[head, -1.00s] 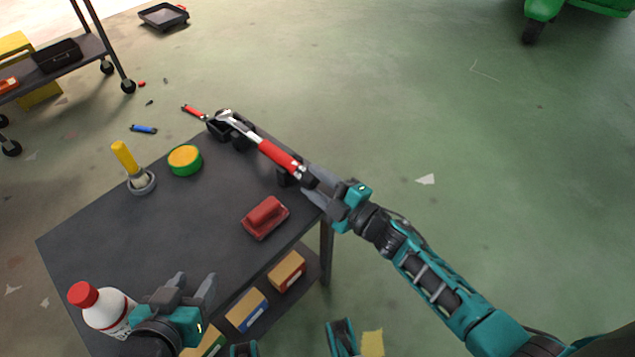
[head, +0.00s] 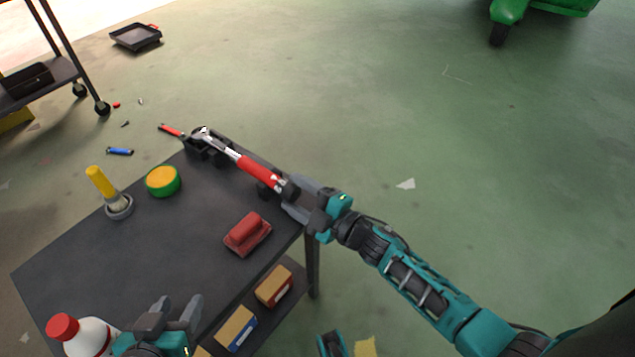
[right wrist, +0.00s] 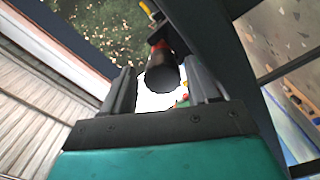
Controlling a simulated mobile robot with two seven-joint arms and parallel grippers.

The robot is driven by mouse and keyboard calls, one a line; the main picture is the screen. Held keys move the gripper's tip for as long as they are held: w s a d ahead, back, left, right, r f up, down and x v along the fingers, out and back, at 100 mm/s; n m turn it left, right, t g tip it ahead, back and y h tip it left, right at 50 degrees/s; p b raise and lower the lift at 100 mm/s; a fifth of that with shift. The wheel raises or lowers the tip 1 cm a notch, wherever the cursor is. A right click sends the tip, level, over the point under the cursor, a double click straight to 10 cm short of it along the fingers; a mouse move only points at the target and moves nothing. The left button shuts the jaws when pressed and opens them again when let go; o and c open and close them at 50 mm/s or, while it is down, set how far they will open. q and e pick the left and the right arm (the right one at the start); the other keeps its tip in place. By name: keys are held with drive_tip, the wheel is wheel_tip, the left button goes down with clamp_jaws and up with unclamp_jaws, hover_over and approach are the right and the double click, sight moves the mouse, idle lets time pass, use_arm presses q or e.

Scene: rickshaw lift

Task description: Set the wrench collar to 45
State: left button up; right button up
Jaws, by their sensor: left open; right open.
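The wrench (head: 239,160) has a silver head at the far end, a red grip and a dark collar end (head: 288,190) toward me. It rests on black supports (head: 205,148) along the table's right edge. My right gripper (head: 296,198) is open at the collar end of the wrench. In the right wrist view the dark round end (right wrist: 162,74) sits between the two open fingers (right wrist: 163,92), with gaps beside it. The collar's scale cannot be read. My left gripper (head: 178,312) is open and empty over the table's near left part, close to a white bottle.
The dark table (head: 170,240) carries a red brush-like block (head: 247,234), a green-yellow tin (head: 163,181), a yellow-handled brush (head: 102,184) and a red-capped bottle (head: 90,335). Boxes (head: 274,286) stand on the lower shelf.

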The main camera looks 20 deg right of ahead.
use_arm(q)
drive_tip(key=shift+r, duration=0.15)
use_arm(e)
drive_tip(key=shift+s+a+f, duration=0.1)
drive_tip(key=shift+s+f, duration=0.05)
drive_tip(key=shift+f, duration=0.1)
